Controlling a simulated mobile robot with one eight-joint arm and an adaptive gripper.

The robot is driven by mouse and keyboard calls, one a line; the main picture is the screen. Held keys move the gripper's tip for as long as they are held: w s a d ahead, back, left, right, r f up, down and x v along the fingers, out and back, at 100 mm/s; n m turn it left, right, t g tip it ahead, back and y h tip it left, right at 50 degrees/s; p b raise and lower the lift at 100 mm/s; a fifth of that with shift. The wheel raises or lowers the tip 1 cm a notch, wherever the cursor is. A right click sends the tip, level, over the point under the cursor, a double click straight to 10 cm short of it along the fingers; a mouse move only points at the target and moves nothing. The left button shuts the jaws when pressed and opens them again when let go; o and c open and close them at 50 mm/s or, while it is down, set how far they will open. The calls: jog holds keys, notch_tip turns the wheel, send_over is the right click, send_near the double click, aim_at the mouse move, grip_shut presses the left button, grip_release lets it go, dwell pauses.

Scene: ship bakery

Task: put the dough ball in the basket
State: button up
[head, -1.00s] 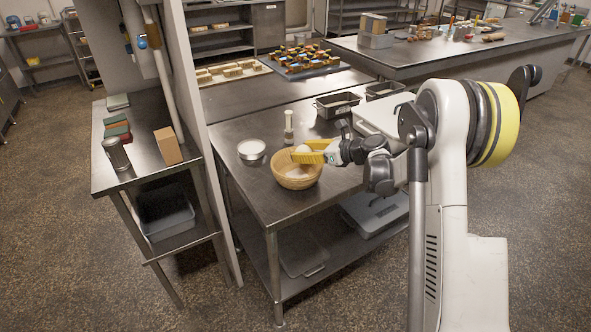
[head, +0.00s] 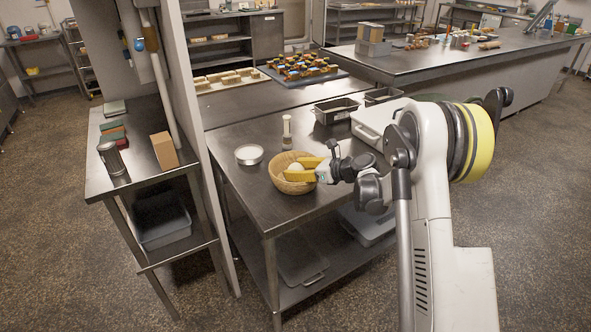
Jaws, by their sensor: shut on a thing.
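The round woven basket (head: 286,187) stands near the front left of the steel table in the head view. The pale dough ball (head: 295,168) shows at the basket's mouth, between the yellow fingers of my gripper (head: 300,171). My gripper reaches in from the right over the basket's rim and is shut on the ball. The fingers hide part of the ball and the basket's right side. I cannot tell whether the ball touches the basket's inside.
A white bowl (head: 249,154) stands left of the basket, and a small pale upright shaker (head: 287,130) stands behind it. Dark loaf tins (head: 337,111) and a pale lidded box (head: 372,126) lie to the right. The table's front left is bare.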

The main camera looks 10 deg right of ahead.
jog(key=shift+s+f, duration=0.1)
jog(key=shift+f, duration=0.25)
jog(key=o, duration=0.9)
